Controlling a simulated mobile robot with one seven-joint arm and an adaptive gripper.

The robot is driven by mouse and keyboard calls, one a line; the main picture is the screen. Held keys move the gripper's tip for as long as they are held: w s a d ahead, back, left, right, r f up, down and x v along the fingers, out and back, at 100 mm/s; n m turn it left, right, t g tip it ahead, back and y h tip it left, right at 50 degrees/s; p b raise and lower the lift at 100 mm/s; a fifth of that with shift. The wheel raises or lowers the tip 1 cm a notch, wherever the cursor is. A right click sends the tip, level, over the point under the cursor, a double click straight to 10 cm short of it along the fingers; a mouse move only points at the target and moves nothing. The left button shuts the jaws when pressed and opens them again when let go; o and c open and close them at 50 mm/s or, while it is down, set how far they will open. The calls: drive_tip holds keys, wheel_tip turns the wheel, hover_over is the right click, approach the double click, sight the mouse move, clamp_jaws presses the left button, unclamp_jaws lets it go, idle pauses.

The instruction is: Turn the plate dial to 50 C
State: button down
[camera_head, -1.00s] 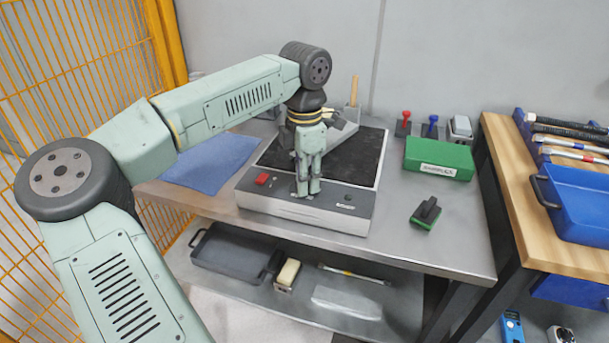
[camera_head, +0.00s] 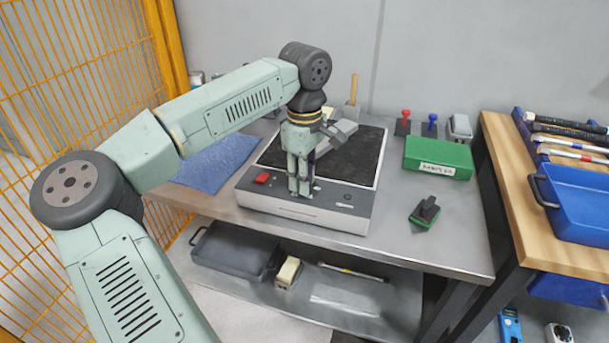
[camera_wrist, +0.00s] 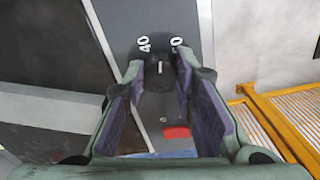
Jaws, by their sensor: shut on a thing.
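The plate (camera_head: 350,211) has a black top and a pale front strip, and stands on the grey bench. My gripper (camera_head: 300,191) points down at the strip; its fingers hide the dial in the head view. In the wrist view my gripper (camera_wrist: 160,72) is shut on the black dial (camera_wrist: 160,78), one finger on each side. A white pointer line on the dial points up in the picture, between a "40" mark on the left and a mark on the right whose first digit is partly hidden, ending in 0.
A red switch (camera_head: 262,178) sits left of my fingers on the strip. A blue cloth (camera_head: 215,160) lies left of the plate. A green box (camera_head: 438,158) and a green-based block (camera_head: 425,212) are to the right. A yellow mesh fence (camera_head: 80,80) stands at the left.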

drive_tip(key=m, duration=0.7)
idle(0.5)
drive_tip(key=c, duration=1.3)
unclamp_jaws()
drive_tip(key=shift+r, duration=0.1)
wheel_tip(320, 180, up, 12)
